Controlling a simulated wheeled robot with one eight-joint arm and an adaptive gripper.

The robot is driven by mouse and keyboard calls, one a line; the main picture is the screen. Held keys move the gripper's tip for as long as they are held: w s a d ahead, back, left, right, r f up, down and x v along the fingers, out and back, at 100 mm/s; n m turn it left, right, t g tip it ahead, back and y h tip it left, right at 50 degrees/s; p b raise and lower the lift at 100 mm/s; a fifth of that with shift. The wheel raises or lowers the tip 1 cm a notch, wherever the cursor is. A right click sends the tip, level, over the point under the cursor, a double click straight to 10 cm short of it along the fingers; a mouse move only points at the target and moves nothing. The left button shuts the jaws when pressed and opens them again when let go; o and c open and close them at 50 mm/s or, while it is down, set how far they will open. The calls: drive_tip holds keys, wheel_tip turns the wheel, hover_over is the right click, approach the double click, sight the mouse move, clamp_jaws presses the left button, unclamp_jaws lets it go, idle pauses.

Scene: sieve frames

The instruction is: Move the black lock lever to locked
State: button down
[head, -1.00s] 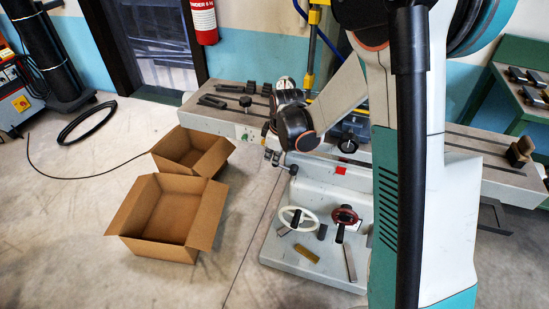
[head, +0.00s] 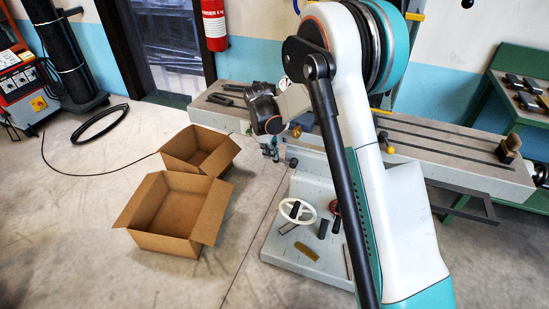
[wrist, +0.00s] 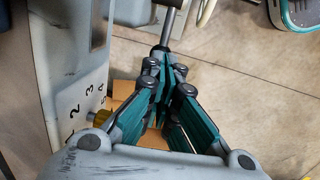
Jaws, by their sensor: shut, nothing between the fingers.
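My gripper (head: 270,152) hangs at the front left of the grey machine in the head view. In the wrist view its teal fingers (wrist: 163,80) are shut together with nothing between them. A metal rod (wrist: 172,22) with a dark end comes down from the top of the wrist view to just beyond the fingertips; I cannot tell whether they touch. In the head view a dark lever knob (head: 293,162) shows just right of the gripper. It looks like the black lock lever, but its lock marking is not legible.
A white handwheel (head: 297,211) and a red one, partly hidden by my arm, are on the machine front. A brass knob (wrist: 101,117) sits beside a numbered scale (wrist: 88,95). Two open cardboard boxes (head: 160,240) stand on the floor at left.

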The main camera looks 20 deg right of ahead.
drive_tip(key=shift+w+a+f+g+h+b, duration=0.15)
drive_tip(key=shift+a+f+h+b, duration=0.1)
drive_tip(key=shift+f, duration=0.55)
drive_tip(key=shift+w+a+f+g+h+b, duration=0.15)
drive_tip(key=shift+f+h+b, duration=0.1)
drive_tip(key=shift+f, duration=0.65)
drive_tip(key=w+a+r+p, duration=0.2)
drive_tip(key=a+r+p, duration=0.35)
drive_tip(key=r, duration=0.65)
drive_tip(key=s+d+r+t+y+p, duration=0.1)
drive_tip(key=s+d+r+t+y, duration=0.1)
drive_tip(key=s+d+y, duration=0.3)
wheel_tip(320, 180, down, 13)
drive_tip(key=w+d+h+b, duration=0.1)
drive_tip(key=h+b, duration=0.1)
drive_tip(key=b, duration=0.2)
drive_tip(key=shift+w+d, duration=0.15)
drive_tip(key=shift+w, duration=0.2)
